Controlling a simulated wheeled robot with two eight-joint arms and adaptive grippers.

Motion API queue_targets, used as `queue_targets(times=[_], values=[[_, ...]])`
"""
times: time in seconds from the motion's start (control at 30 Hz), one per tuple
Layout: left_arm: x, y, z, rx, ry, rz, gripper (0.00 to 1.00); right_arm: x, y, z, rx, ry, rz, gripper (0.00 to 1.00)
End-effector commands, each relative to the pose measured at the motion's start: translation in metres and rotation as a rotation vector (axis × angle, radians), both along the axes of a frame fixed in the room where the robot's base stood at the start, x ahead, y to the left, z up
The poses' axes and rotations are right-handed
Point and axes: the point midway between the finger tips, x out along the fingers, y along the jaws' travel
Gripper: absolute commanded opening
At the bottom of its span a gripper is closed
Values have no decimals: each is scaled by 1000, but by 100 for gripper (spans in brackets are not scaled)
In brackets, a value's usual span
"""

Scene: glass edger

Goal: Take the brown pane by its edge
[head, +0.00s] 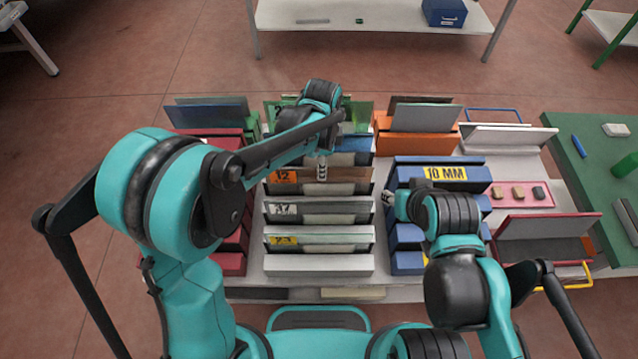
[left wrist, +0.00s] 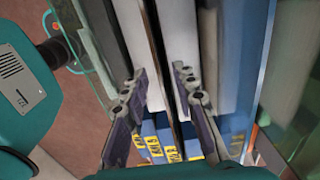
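A brown pane (head: 346,174) stands upright in the middle rack, with an orange "12" label (head: 286,176) at its left end. My left gripper (head: 322,170) is above this pane, its fingertips at the pane's top edge. In the left wrist view my left gripper (left wrist: 163,103) has its two fingers spread, with upright slabs and dark gaps between and below them. I cannot tell there which slab is the brown pane, or whether a finger touches it. My right gripper (head: 389,198) is beside the blue blocks; its fingers are too small to read.
Several slotted holders with panes (head: 318,208) stand in front of the brown pane. Blue blocks with a "10 MM" label (head: 446,174) lie to the right, red ones (head: 232,265) to the left. An orange holder (head: 416,145) stands behind right. A green mat (head: 600,160) is far right.

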Motion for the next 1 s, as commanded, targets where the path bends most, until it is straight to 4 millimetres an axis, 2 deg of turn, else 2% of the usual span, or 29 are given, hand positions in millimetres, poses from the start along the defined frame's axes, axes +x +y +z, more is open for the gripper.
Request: queue_targets(times=[0.3, 0.6, 0.67, 0.7, 0.73, 1.0], values=[[1, 8, -46, 0, -1, 3, 28, 0, 0, -13, 0, 0, 0, 40], [0, 8, -51, 0, -1, 3, 28, 0, 0, -13, 0, 0, 0, 40], [0, 8, -51, 0, -1, 3, 14, 0, 0, -13, 0, 0, 0, 40], [0, 8, -51, 0, -1, 3, 4, 0, 0, -13, 0, 0, 0, 40], [0, 8, -51, 0, -1, 3, 0, 0, 0, -13, 0, 0, 0, 40], [0, 8, -50, 0, -1, 3, 0, 0, 0, -13, 0, 0, 0, 40]])
